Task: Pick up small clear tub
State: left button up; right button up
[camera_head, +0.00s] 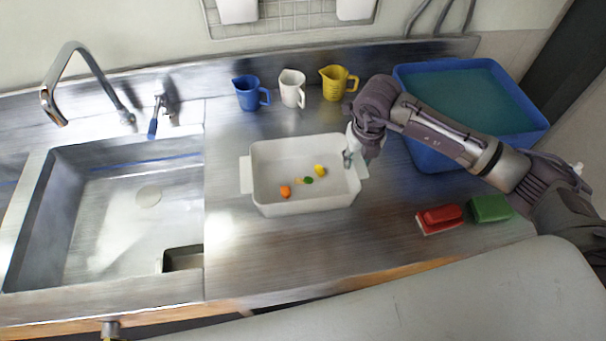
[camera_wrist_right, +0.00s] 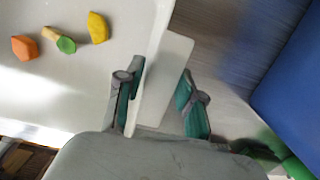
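A white rectangular tub (camera_head: 305,208) with a flat handle tab at each short end stands on the steel counter; it looks opaque white rather than clear. My right gripper (camera_head: 350,157) is at the tub's right end. In the right wrist view my right gripper (camera_wrist_right: 161,72) is open, its fingers apart on either side of the tub's end wall and handle tab (camera_wrist_right: 168,75). One finger is over the inside of the tub, the other at the tab's outer side. I cannot tell whether either touches. My left gripper is out of view.
Inside the tub lie orange (camera_head: 285,191), green (camera_head: 308,180) and yellow (camera_head: 320,169) pieces. A blue bin (camera_head: 425,155) stands at the right. Blue, white and yellow jugs line the back. Red (camera_head: 440,217) and green (camera_head: 490,208) items lie front right. A sink is left.

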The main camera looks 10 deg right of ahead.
grip_shut()
jog(key=shift+r, duration=0.1)
